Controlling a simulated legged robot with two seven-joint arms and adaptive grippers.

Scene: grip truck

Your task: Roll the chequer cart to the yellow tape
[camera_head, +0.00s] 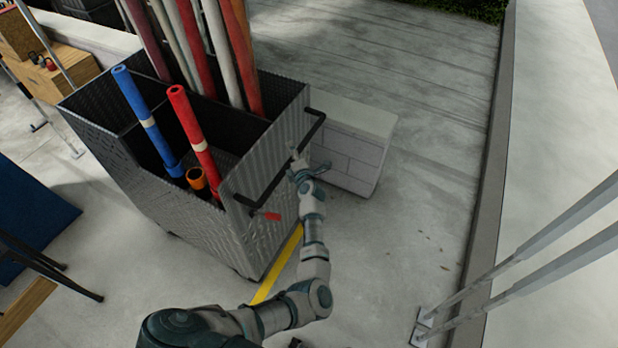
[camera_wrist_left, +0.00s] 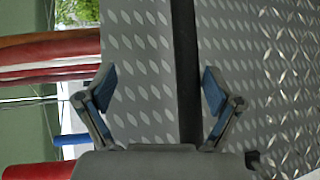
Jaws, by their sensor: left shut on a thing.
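The chequer cart (camera_head: 180,215) is a grey chequer-plate bin, and its plate also shows close up in the left wrist view (camera_wrist_left: 145,60). It holds a blue tube, a red tube and several long red and white poles. A black handle bar (camera_head: 270,188) runs along its right side. My left gripper (camera_head: 299,162) is at that handle and shut on it; in the left wrist view its fingers (camera_wrist_left: 160,90) stand either side of the dark bar (camera_wrist_left: 186,70). The yellow tape (camera_head: 278,265) lies on the floor beside the cart's near right edge, partly hidden by my arm. My right gripper is out of view.
A blue panel (camera_head: 30,215) and dark metal legs are at the left. A kerb (camera_head: 490,180) and slanted metal rails (camera_head: 560,235) are at the right. The concrete between is clear.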

